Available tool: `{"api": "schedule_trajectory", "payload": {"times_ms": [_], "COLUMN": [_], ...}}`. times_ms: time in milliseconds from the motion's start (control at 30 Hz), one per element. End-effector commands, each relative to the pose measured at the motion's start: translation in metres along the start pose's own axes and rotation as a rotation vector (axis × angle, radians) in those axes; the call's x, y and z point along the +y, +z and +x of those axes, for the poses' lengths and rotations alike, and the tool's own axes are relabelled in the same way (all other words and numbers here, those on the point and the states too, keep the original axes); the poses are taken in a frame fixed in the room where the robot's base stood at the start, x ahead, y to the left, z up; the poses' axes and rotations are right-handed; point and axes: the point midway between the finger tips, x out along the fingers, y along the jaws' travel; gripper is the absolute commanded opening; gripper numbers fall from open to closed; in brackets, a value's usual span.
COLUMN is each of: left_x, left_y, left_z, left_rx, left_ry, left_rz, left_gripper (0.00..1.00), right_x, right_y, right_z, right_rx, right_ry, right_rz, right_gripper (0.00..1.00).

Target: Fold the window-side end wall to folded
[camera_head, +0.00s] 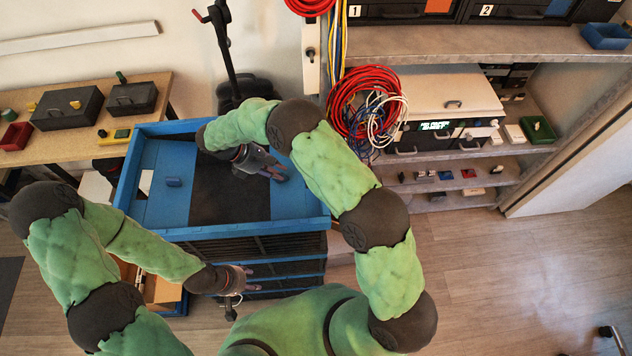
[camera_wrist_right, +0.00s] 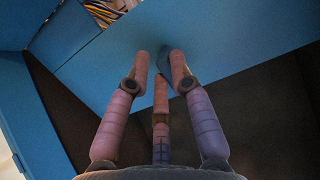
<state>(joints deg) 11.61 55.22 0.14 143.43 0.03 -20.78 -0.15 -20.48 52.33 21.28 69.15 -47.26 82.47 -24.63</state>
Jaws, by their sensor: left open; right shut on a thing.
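A blue open-topped crate (camera_head: 270,229) with a dark floor (camera_head: 222,197) stands in the middle of the head view. A blue end panel (camera_head: 169,205) with a small blue knob (camera_head: 172,182) is at its left, another blue panel (camera_head: 297,197) at its right. No window shows, so I cannot tell which is window-side. My right gripper (camera_head: 282,173) is over the right panel; in the wrist view its fingers (camera_wrist_right: 163,70) are shut on a small blue knob (camera_wrist_right: 163,58) on a blue panel (camera_wrist_right: 220,55). My left gripper (camera_head: 248,279) is open and empty, in front of the crate's lower side.
Coiled red and white cables (camera_head: 365,105) hang just right of the crate. A wooden bench (camera_head: 60,150) with dark cases is at the left. A shelf unit (camera_head: 450,45) is at the right. A cardboard box (camera_head: 160,290) lies below.

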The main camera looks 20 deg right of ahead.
Motion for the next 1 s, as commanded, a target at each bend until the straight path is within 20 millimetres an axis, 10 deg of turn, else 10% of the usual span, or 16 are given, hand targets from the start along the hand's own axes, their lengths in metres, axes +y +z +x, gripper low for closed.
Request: {"api": "schedule_trajectory", "payload": {"times_ms": [1000], "left_x": [0.004], "left_y": [0.000], "left_z": [-0.011], "left_rx": [0.000], "left_ry": [0.000], "left_rz": [0.000], "left_gripper": [0.50], "right_x": [-0.007], "right_y": [0.016], "right_z": [-0.011], "right_rx": [-0.015], "right_ry": [-0.017], "right_rz": [-0.010], "right_gripper": [0.00]}}
